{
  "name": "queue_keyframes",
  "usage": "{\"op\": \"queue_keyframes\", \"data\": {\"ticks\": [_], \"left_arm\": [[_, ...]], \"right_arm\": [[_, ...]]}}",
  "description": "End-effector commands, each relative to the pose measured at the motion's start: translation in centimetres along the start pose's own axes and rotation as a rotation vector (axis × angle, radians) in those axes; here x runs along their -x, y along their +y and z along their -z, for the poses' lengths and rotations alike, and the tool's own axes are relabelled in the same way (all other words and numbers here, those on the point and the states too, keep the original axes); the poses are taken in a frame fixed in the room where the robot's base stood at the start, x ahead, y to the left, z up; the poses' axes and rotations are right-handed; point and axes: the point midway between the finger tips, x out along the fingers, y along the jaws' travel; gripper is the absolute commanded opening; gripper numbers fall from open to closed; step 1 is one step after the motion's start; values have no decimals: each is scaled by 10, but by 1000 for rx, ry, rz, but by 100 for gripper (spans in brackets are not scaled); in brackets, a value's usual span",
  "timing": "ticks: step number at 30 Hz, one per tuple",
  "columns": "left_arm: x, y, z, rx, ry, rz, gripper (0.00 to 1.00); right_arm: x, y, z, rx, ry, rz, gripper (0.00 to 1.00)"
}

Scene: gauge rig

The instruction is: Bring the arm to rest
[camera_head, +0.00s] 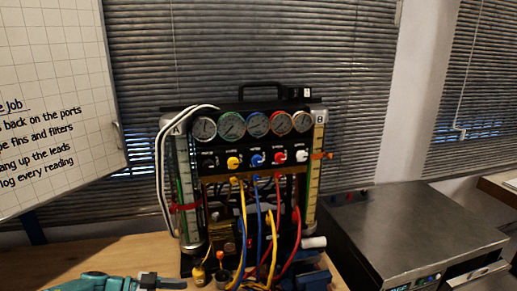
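My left arm (100,284), teal with dark parts, enters at the bottom left edge. My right arm and gripper are not in view. The gauge rig (256,160) stands upright on the bench, with a row of several round dials, coloured knobs, and side tubes marked A and B.
Yellow, blue and red hoses (262,235) hang from the rig to small fittings at its foot. A white cable loops down its left side. A grey metal cabinet (400,225) stands at right. A whiteboard (55,110) is at left. Bare wooden bench (60,258) shows at lower left.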

Motion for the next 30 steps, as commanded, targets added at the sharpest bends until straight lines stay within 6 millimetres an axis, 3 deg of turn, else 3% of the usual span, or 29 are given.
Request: {"op": "queue_keyframes", "data": {"ticks": [3, 8, 13, 17, 20, 24, 27, 30], "left_arm": [[-35, 16, 10, 101, 94, -13, 51], [-75, 30, 18, 260, 211, 41, 51], [-117, 47, 1, 505, 277, 187, 51], [-140, 78, -50, 773, 196, 381, 51], [-143, 121, -106, 979, 29, 527, 51], [-123, 206, -177, 1218, -286, 668, 51], [-102, 261, -206, 1332, -485, 709, 51], [-87, 300, -221, 1396, -640, 712, 51]], "right_arm": [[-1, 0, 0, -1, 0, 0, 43], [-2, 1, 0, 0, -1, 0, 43], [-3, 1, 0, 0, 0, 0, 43], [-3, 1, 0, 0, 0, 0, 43], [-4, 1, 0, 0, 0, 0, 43], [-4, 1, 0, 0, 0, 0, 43], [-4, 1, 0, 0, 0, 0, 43], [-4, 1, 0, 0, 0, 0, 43]]}}
